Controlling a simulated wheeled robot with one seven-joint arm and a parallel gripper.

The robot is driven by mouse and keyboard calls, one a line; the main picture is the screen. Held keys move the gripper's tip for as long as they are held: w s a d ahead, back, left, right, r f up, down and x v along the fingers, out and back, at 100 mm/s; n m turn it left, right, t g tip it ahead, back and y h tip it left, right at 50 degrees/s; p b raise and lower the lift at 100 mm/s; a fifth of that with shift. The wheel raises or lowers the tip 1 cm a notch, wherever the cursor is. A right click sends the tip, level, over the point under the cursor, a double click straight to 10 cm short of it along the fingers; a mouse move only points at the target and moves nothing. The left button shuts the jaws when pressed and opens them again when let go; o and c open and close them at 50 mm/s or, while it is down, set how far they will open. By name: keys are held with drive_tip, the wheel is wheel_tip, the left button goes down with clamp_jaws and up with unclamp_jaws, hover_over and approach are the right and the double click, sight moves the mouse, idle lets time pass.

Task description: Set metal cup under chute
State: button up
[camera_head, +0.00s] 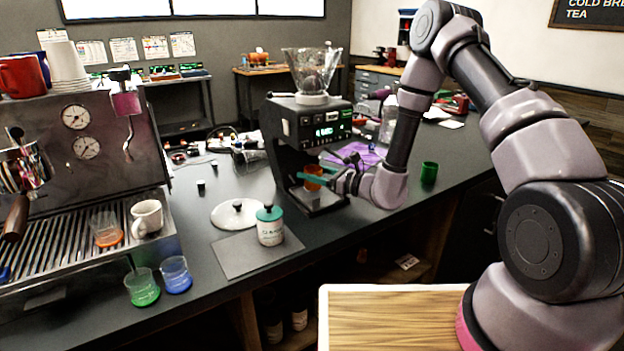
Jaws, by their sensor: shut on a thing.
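The metal cup (314,171), a small orange-copper cup, is at the front of the black grinder (283,139), below its display and above its base plate. My gripper (312,178) reaches in from the right and is shut on the cup, with its teal fingers around it. The cup looks upright. The grinder's chute is hard to make out above the cup. I cannot tell whether the cup's bottom touches the grinder's base. A clear glass hopper (311,66) sits on top of the grinder.
A green cup (428,173) stands right of my gripper. The espresso machine (95,140) is left. The counter front between mat and grinder is clear.

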drive_tip(key=shift+f, duration=1)
drive_tip(key=o, duration=1.4)
drive_tip(key=shift+d+f, duration=0.1)
drive_tip(key=shift+f, duration=0.05)
drive_tip(key=shift+c, duration=0.2)
drive_tip(key=shift+d, duration=0.2)
drive_tip(key=v, duration=1.1)
drive_tip(key=shift+s+d, duration=0.2)
drive_tip(key=shift+d, duration=0.05)
drive_tip(key=shift+r, duration=0.35)
